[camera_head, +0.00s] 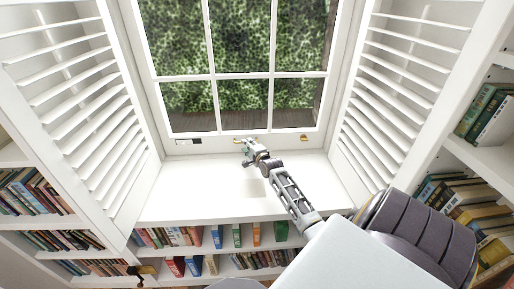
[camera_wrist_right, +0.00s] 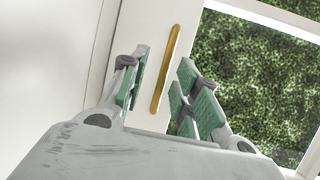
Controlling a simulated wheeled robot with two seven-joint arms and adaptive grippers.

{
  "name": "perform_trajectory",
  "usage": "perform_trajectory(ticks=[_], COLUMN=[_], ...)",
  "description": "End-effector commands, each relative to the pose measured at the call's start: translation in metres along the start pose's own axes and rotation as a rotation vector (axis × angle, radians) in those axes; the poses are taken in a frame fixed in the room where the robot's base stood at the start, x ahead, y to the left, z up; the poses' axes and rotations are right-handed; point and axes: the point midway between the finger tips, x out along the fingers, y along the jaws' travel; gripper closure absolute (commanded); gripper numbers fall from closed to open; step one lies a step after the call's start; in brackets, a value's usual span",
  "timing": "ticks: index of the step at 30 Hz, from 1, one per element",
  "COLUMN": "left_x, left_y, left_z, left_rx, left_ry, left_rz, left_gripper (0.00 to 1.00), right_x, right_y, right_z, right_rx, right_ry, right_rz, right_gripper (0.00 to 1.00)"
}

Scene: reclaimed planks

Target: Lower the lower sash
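The lower sash (camera_head: 214,76) is a white-framed, gridded window part with green foliage behind its glass. Its bottom rail is close above the white sill; I cannot tell whether there is a gap. A brass handle (camera_wrist_right: 166,70) on the white rail shows in the right wrist view. My right gripper (camera_head: 246,149) is at the rail in the head view. Its green-padded fingers (camera_wrist_right: 163,92) are spread apart, with the handle visible between them and no clear contact. A second brass piece (camera_head: 304,137) is on the rail to the right.
White louvred shutters stand open at the left (camera_head: 85,100) and right (camera_head: 395,90). Bookshelves (camera_head: 160,224) run below the sill and along both sides. The white sill (camera_head: 200,185) is bare. A small dark fitting (camera_head: 187,142) is at the rail's left.

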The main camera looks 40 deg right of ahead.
Motion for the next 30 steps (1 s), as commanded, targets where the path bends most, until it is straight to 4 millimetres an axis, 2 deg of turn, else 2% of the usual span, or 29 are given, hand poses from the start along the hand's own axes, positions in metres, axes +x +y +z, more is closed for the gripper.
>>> perform_trajectory(ticks=[30], left_x=[0.000], left_y=[0.001], left_z=[0.000], left_rx=[0.000], left_ry=[0.000], left_rz=[0.002], left_gripper=[1.00], right_x=[-0.095], right_y=[0.003], right_z=[0.000], right_rx=[0.001], right_ry=[0.000], right_rz=[0.005], right_gripper=[0.69])
